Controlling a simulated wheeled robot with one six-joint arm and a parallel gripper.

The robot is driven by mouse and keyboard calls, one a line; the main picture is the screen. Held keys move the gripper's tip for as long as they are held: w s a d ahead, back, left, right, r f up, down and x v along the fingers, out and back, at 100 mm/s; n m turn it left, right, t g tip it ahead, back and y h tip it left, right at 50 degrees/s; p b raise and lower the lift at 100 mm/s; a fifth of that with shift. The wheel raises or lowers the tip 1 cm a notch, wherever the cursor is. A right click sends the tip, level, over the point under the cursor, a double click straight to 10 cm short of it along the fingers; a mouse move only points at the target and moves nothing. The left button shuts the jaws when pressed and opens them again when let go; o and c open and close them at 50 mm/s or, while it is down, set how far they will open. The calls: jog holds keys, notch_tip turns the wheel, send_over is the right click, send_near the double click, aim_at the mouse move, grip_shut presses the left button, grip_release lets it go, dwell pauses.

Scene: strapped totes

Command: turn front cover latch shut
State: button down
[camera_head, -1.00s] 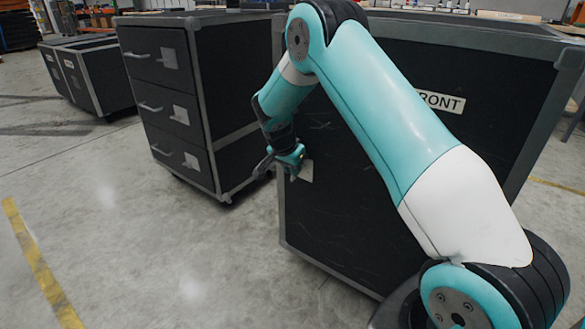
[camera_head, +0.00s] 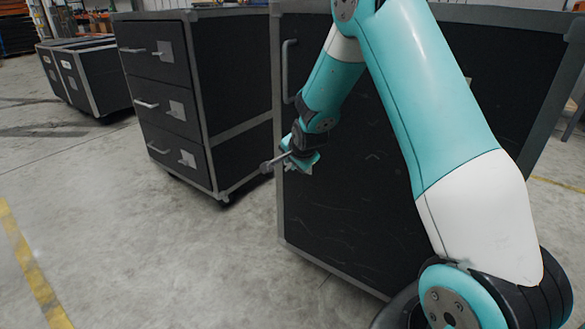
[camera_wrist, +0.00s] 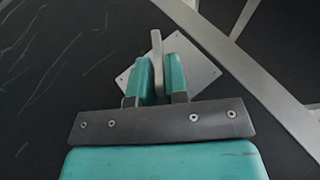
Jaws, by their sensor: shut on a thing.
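The front cover (camera_head: 350,215) is the dark panel of the large case at the centre right. Its latch is a thin grey lever (camera_wrist: 157,50) on a pale square plate (camera_wrist: 203,68) in the wrist view. The plate looks turned like a diamond there. My gripper (camera_wrist: 161,72) has its teal fingers either side of the lever and is shut on it. In the head view my gripper (camera_head: 300,162) is at the cover's left edge and hides most of the latch.
A grey handle (camera_head: 287,70) is on the cover above the latch. A dark cabinet with several drawers (camera_head: 165,100) stands close on the left, with a narrow gap between. More cases (camera_head: 85,75) stand at the far left. The floor at front left is clear.

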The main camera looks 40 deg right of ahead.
jog(key=m+t+b, duration=0.1)
jog(key=t+b, duration=0.2)
jog(key=b, duration=0.3)
jog(key=f+m+t+y+b, duration=0.1)
jog(key=t+b, duration=0.2)
jog(key=b, duration=0.4)
jog(key=f+m+t+b, duration=0.1)
jog(key=t+b, duration=0.3)
jog(key=b, duration=0.3)
jog(key=shift+s+d, duration=0.15)
jog(key=shift+s, duration=0.25)
jog(key=shift+r+t+b, duration=0.25)
jog(key=shift+t+b, duration=0.05)
jog(key=shift+b, duration=0.1)
jog(key=c, duration=1.2)
grip_release()
jog(key=shift+y, duration=0.4)
jog(key=shift+c, duration=0.2)
